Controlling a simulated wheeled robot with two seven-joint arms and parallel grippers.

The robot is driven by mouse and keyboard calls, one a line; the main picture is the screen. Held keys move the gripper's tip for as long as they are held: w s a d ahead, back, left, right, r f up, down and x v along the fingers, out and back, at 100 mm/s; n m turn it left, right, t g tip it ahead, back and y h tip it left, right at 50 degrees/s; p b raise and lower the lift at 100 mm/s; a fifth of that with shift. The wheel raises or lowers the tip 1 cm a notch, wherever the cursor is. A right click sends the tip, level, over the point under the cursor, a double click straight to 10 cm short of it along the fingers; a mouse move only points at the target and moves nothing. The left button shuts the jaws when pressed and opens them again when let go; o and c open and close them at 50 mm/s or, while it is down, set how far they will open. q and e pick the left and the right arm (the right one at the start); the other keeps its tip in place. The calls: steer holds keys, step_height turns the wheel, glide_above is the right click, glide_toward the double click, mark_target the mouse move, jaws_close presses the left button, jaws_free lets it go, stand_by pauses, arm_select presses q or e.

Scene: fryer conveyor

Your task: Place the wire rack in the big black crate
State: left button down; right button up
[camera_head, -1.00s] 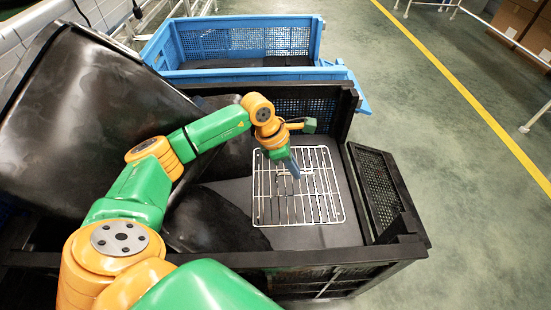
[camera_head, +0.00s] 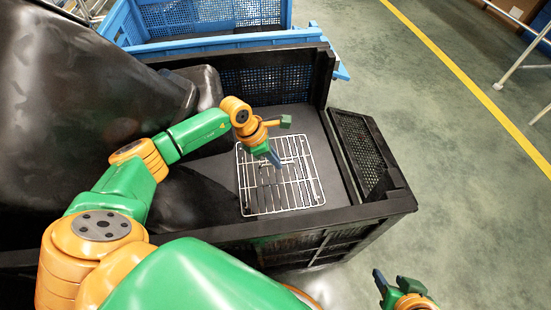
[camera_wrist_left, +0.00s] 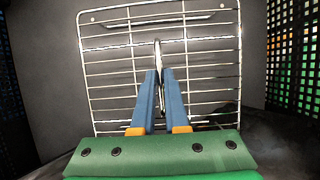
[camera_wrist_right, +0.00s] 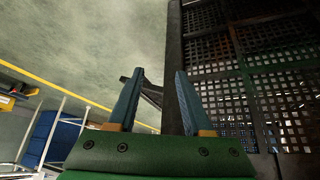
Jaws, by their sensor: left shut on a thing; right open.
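The silver wire rack (camera_head: 285,196) is inside the big black crate (camera_head: 330,220), over its dark floor on the right side. Whether it rests on the floor or hangs just above it I cannot tell. My left gripper (camera_head: 275,160) reaches down into the crate and is shut on the rack's middle bar. The rack fills much of the left wrist view (camera_wrist_left: 110,55), with the left fingers (camera_wrist_left: 160,75) at its centre. My right gripper (camera_head: 388,280) is open and empty outside the crate's front right. In the right wrist view its fingers (camera_wrist_right: 155,85) are apart beside the crate's mesh wall (camera_wrist_right: 240,60).
A large glossy black bin (camera_head: 60,100) stands tilted at the left, partly over the crate. A blue crate (camera_head: 225,42) stands behind. The green floor (camera_head: 450,170) to the right is open, with a yellow line (camera_head: 450,62) across it.

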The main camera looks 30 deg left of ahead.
steer(key=shift+w+a+r, duration=0.15)
steer(key=shift+w+r, duration=0.05)
steer(key=shift+w, duration=0.25)
arm_select(q)
steer(key=c, duration=0.9)
jaws_free()
arm_select(e)
steer(key=shift+t, duration=0.3)
arm_select(q)
steer(key=p+v, duration=0.1)
steer(key=v, duration=0.1)
steer(key=shift+a+r, duration=0.1)
steer(key=shift+r, duration=0.3)
steer(key=shift+p+v, duration=1.85)
steer(key=shift+v, duration=2.85)
arm_select(e)
steer(key=s+d+f+g, duration=0.1)
steer(key=s+f+g, duration=0.3)
steer(key=f, duration=0.7)
steer(key=shift+s+d+h, duration=0.35)
steer(key=shift+s+h, duration=0.05)
steer(key=shift+s, duration=0.6)
arm_select(q)
steer(key=shift+s, duration=0.1)
